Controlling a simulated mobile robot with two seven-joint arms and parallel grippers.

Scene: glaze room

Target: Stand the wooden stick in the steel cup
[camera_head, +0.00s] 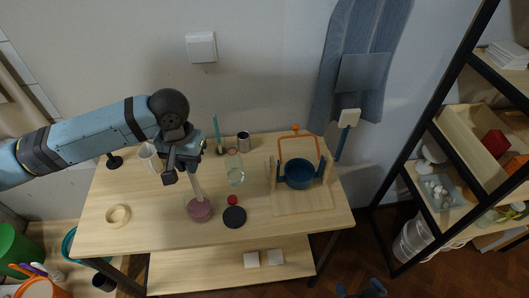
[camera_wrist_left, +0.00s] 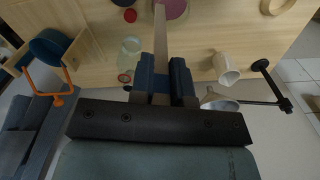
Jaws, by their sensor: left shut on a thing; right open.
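The wooden stick (camera_head: 197,188) is pale and flat, held near upright with a slight tilt. My left gripper (camera_head: 186,160) is shut on its upper part; the stick also shows between the fingers in the left wrist view (camera_wrist_left: 160,35). Its lower end meets the pink contents of a round container (camera_head: 200,211); I cannot tell how deep it reaches. The fingers of my right gripper (camera_head: 358,290) show apart and empty at the bottom right edge.
A glass jar (camera_head: 236,172) stands between the stick and a wooden stand holding a blue pot (camera_head: 299,174). A dark holder with a teal tool (camera_head: 218,143) is left of the cup. A white mug (camera_head: 149,156), black disc (camera_head: 234,217) and tape ring (camera_head: 118,215) are nearby.

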